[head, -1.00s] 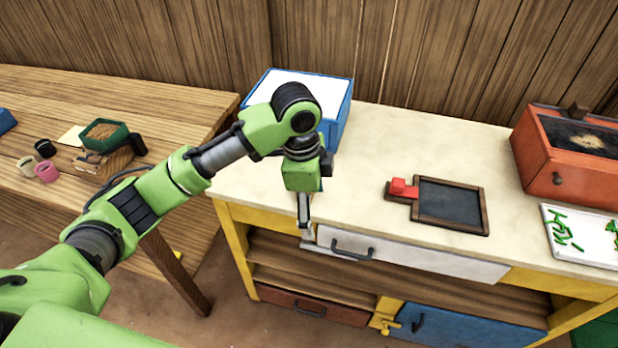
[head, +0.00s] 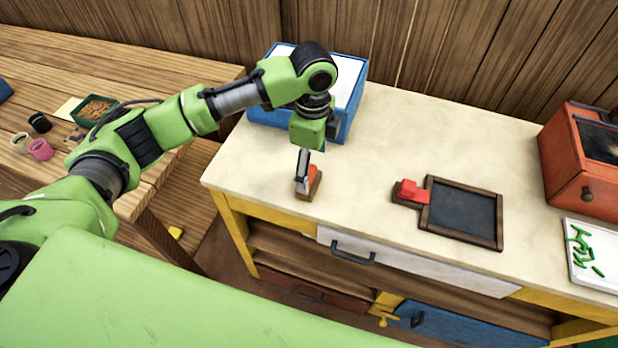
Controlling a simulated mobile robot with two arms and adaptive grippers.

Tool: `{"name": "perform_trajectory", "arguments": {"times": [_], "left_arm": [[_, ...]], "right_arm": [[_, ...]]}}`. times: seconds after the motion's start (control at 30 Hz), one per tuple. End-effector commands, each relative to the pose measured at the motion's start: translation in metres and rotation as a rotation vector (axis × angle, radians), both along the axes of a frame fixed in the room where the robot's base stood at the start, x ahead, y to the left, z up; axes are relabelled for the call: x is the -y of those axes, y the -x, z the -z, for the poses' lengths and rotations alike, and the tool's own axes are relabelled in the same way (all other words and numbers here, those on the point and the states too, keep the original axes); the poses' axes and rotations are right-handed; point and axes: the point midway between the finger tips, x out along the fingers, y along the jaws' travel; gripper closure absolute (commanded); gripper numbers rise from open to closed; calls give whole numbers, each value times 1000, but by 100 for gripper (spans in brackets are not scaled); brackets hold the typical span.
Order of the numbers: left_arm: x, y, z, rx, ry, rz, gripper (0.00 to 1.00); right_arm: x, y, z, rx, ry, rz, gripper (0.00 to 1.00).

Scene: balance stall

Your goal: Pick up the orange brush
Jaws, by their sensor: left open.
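The orange brush (head: 314,176), an orange body on a brown base, is on the cream counter (head: 370,160) near its front left. My left gripper (head: 302,186) points down at it. Its fingers are open and overlap the left part of the brush in the head view. The gripper hides part of the brush, and I cannot tell whether the fingers touch it. My right gripper is not in view.
A blue box (head: 353,108) with a white top stands behind the gripper. A framed slate (head: 463,212) with a red block (head: 409,190) beside it lies to the right. A red-orange cabinet (head: 560,165) and white tray (head: 592,255) are at far right. The counter between is clear.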

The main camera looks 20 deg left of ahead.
Motion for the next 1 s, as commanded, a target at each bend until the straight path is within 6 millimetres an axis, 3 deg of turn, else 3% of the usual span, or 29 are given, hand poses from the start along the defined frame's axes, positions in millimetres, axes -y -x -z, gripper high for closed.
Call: {"name": "perform_trajectory", "arguments": {"times": [0.27,0.53,0.83,0.87,1.0], "left_arm": [[-3,-1,21,-1,-1,-1,22],[-9,-3,60,-1,0,0,22],[-9,-3,68,2,0,0,22],[-9,-3,68,2,0,0,25],[-9,-3,68,2,0,0,61]], "right_arm": [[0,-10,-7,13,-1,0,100],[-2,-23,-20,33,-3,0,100],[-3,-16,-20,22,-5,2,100],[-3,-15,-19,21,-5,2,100],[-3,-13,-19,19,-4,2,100]]}}
